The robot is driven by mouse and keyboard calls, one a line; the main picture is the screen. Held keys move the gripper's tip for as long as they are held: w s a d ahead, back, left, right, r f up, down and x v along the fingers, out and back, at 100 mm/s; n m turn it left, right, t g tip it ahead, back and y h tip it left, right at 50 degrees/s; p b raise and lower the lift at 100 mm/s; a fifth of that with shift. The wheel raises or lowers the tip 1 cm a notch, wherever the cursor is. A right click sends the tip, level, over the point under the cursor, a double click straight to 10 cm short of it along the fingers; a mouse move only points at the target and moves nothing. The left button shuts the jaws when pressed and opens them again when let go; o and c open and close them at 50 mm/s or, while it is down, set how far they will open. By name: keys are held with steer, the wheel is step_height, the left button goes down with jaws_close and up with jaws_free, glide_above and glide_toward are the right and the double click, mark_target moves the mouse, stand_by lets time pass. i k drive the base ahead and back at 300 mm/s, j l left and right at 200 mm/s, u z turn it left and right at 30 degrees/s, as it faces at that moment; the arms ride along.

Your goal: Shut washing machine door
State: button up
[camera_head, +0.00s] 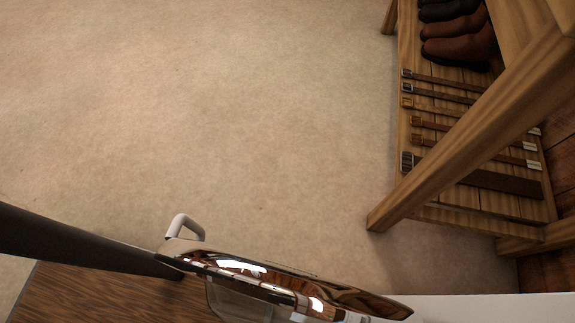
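The washing machine door (300,285) is at the bottom of the head view, seen from above. It has a shiny chrome rim and a clear bowl below it, and a pale grey handle (184,226) sticks up at its left end. The door stands open, jutting left from the white washing machine (490,307), of which only a strip shows at the bottom right. The rest of the machine is cut off by the frame. My gripper is not in view.
A wooden rack (470,140) on the right holds several belts (440,100) and brown boots (462,38). A dark rod (80,243) runs in from the left, ending near the door, above a brown wooden surface (110,295). The beige floor (200,100) beyond is clear.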

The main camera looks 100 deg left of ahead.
mark_target(297, 291)
steer(key=k+j, duration=1.3)
steer(key=j, duration=1.5)
steer(key=i+z, duration=0.05)
steer(key=i, duration=0.05)
